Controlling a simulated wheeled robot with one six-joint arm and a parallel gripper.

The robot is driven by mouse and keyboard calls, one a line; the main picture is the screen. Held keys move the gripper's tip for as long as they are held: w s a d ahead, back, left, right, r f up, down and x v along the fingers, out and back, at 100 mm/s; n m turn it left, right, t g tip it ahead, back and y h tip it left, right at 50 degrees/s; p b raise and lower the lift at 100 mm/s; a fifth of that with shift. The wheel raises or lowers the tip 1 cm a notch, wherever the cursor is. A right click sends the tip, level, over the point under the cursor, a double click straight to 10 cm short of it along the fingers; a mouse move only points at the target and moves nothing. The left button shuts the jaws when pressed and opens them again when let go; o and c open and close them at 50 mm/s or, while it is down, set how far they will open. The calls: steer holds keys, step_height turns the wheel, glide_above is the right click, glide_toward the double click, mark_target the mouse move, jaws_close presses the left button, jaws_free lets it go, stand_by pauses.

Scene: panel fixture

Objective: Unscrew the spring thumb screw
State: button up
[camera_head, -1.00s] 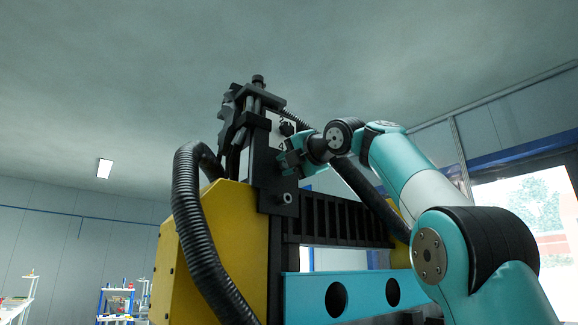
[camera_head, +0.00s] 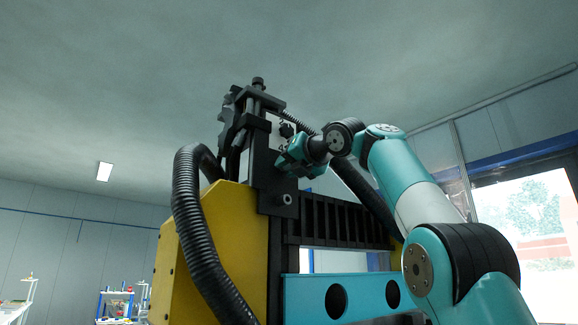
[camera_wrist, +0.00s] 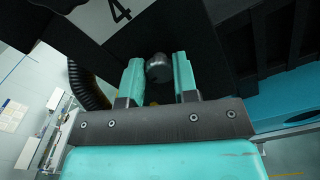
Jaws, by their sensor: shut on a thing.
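The spring thumb screw (camera_wrist: 158,69) shows in the wrist view as a dark round knob on the black fixture face. In the head view my gripper (camera_head: 284,161) reaches in from the right to the black upright (camera_head: 262,165) of the machine. The screw itself is hidden there by the gripper, and its shaft does not show in either view.
A pale plate marked 4 (camera_wrist: 118,14) lies above the screw. A thick black corrugated hose (camera_head: 188,235) curves down the left over a yellow housing (camera_head: 172,268). A small grey round fitting (camera_head: 287,199) is below my gripper. A teal beam (camera_head: 365,294) crosses lower down.

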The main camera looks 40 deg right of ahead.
stand_by(0.4)
steer(key=o, duration=0.9)
steer(key=shift+s+d, duration=0.2)
steer(key=shift+s, duration=4.15)
steer(key=shift+s+d, duration=0.15)
steer(key=shift+s, duration=4.2)
